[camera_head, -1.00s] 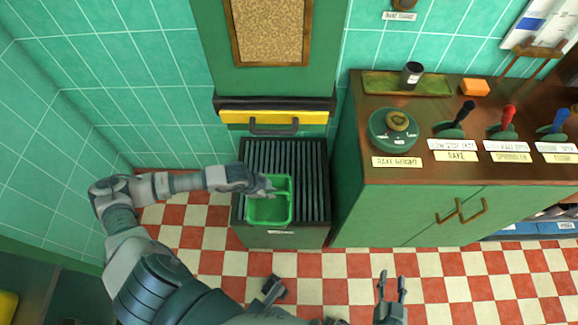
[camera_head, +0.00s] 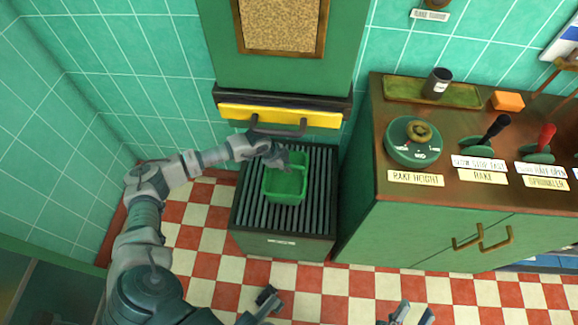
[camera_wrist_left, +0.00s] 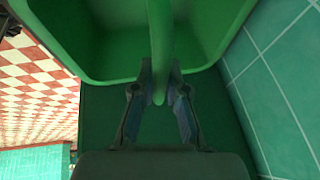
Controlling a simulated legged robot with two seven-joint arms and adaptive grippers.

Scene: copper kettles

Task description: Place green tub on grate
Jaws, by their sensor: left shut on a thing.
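The green tub (camera_head: 286,187) is over the middle of the dark slatted grate (camera_head: 318,205). I cannot tell whether its base touches the slats. My left gripper (camera_head: 281,158) is at the tub's far side, shut on its green handle. In the left wrist view, the handle runs down between the fingers (camera_wrist_left: 160,88), with the tub's inside (camera_wrist_left: 105,35) behind it. My right gripper (camera_head: 412,312) is low at the bottom edge of the head view, empty, its two fingers apart and partly cut off.
A yellow drawer front with a dark handle (camera_head: 280,115) is just behind the grate. A green cabinet (camera_head: 430,220) with a wooden top stands close on the right, bearing a dial (camera_head: 413,142) and levers. Tiled wall is at left; checkered floor is clear in front.

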